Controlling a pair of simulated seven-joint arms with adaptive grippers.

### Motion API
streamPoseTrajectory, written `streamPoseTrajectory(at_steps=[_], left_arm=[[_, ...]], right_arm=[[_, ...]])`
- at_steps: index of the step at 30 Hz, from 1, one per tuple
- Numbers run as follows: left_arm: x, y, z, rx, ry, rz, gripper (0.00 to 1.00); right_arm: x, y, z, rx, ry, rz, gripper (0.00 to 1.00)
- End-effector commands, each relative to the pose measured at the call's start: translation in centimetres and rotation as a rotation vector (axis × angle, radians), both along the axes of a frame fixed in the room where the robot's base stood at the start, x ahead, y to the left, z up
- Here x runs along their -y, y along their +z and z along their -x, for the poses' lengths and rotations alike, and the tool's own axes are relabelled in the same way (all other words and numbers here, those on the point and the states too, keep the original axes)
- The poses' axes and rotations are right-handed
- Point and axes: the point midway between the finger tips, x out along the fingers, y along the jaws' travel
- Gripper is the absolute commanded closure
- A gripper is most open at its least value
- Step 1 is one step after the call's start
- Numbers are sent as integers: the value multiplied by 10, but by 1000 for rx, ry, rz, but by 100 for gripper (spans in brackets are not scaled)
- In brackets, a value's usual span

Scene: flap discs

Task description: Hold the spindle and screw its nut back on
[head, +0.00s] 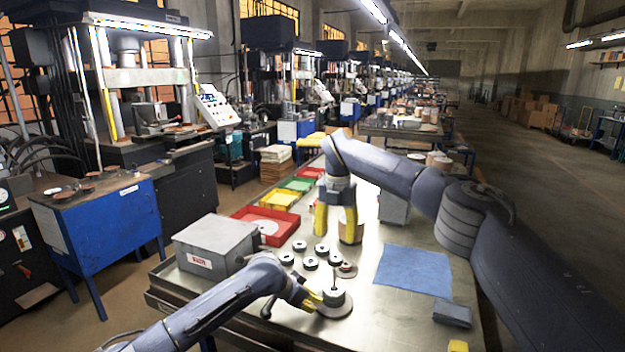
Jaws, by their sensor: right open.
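The spindle (334,297) stands upright near the table's front edge, with a dark rod above a pale, dark-topped stack on a round grey base (335,311). My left gripper (314,300) has its yellow fingers at the spindle's left side; they look in contact, but I cannot tell whether they are closed on it. My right gripper (336,234) is open, pointing down, farther back, above the area behind the small discs. A tan cylinder (350,232) shows beside its right finger. I cannot make out the nut.
Several small dark-centred discs (310,263) lie behind the spindle, with a reddish-brown disc (347,270) near them. A grey box (215,245) and red tray (266,226) stand left. A blue cloth (413,270) lies right. A dark blue block (452,314) sits front right.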

Motion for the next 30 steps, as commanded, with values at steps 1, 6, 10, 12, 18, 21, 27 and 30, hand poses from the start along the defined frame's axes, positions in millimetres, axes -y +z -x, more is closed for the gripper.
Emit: streamPoseTrajectory(at_steps=[1,6,10,12,18,21,27,30], left_arm=[[0,-1,0,0,0,0,100],[0,-4,0,-1,0,-1,100],[0,-6,0,-1,0,-1,100],[0,-8,0,-1,-1,-1,100],[0,-11,0,-1,-1,-1,100],[0,-13,1,-1,-1,-1,100],[0,-16,1,-1,-1,0,100],[0,-18,1,-1,0,1,100]], right_arm=[[0,0,0,0,0,0,46],[0,0,0,0,0,0,46],[0,0,0,0,0,0,46],[0,0,0,0,0,0,46],[0,0,0,0,0,0,46],[0,0,0,0,0,0,46],[0,0,0,0,0,0,46],[0,0,0,0,0,0,46]])
